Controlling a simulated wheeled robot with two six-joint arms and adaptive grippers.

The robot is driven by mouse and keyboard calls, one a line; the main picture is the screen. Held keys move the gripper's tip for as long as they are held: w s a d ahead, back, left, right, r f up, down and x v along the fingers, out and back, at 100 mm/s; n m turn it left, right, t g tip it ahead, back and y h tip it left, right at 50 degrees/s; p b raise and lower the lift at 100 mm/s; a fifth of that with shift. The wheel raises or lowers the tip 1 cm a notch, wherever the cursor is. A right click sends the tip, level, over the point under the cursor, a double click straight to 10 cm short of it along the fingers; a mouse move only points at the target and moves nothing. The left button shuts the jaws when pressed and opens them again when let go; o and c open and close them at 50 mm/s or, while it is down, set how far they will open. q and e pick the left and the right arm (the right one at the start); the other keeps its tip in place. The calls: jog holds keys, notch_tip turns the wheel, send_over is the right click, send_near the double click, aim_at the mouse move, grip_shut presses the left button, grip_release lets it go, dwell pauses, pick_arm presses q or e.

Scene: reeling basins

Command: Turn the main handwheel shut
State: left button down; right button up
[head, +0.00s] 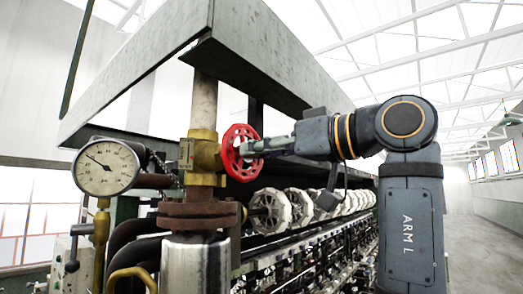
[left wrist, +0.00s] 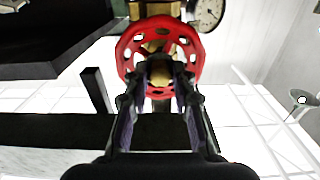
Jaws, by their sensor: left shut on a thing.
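The main handwheel (head: 229,160) is red, with holes around its rim, and sits upright on a brass valve body (head: 205,152) on a vertical pipe. My left gripper (head: 247,149) reaches it from the right and is shut on it. In the left wrist view the handwheel (left wrist: 126,48) faces the camera, and the fingers of my left gripper (left wrist: 160,76) lie over its lower middle. They hide part of the wheel, so the exact contact spot is unclear. My right gripper is not in view.
A pressure gauge (head: 106,167) stands left of the valve. A flanged joint (head: 197,214) is below it, and a large grey metal hood (head: 150,60) hangs above. A row of pale reels (head: 270,211) runs behind. An open aisle (head: 480,240) lies at the right.

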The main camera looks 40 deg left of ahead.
pick_arm(q)
jog(key=m+b, duration=0.1)
jog(key=m, duration=2.7)
jog(key=shift+m, duration=0.4)
jog(key=c, duration=1.2)
grip_release()
grip_shut()
jog(key=m, duration=0.2)
jog(key=shift+m, duration=0.3)
grip_release()
